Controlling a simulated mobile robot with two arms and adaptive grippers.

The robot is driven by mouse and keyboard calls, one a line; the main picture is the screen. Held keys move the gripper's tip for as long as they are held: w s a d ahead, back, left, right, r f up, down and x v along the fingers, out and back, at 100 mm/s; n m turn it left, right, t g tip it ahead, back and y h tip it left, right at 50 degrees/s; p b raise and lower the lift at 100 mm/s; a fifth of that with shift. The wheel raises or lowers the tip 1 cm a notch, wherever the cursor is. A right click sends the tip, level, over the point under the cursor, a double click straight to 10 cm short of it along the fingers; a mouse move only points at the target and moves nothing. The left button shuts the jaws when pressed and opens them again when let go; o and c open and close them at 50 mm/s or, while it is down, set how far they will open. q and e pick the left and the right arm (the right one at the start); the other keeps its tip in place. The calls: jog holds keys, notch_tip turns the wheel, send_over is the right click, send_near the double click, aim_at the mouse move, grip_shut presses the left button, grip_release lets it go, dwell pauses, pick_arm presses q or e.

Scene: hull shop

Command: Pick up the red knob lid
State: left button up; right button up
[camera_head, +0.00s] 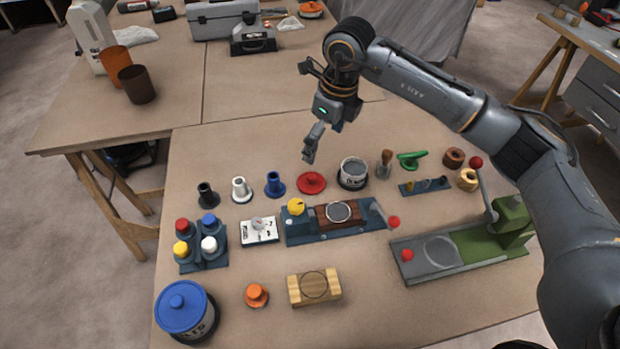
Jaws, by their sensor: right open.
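The red knob lid (311,183) lies flat on the workbench, a round red disc with a small knob on top. It sits between a blue flanged piece and an open grey can. My right gripper (311,148) hangs from the arm that comes in from the right, above and a little behind the lid. It points down, is open and holds nothing visible. It is apart from the lid. My left gripper does not show.
Close to the lid stand the blue flanged piece (275,184), the grey can (353,173) and a blue fixture with a yellow knob (296,206). A blue-lidded can (185,308) stands front left. The green press base (462,250) lies right.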

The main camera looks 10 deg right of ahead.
jog(key=p, duration=0.1)
send_over(312, 177)
jog(key=s+d, duration=0.1)
jog(key=d, duration=0.1)
jog(key=f, duration=0.7)
jog(key=shift+a+f, duration=0.25)
jog(key=shift+f, duration=0.15)
jog(key=f, duration=0.1)
jog(key=a+f, duration=0.1)
jog(key=f, duration=0.1)
jog(key=w+f+p, duration=0.1)
jog(key=shift+a+f, duration=0.15)
jog(key=shift+f, duration=0.05)
jog(key=shift+w+f, duration=0.1)
jog(key=shift+f, duration=0.4)
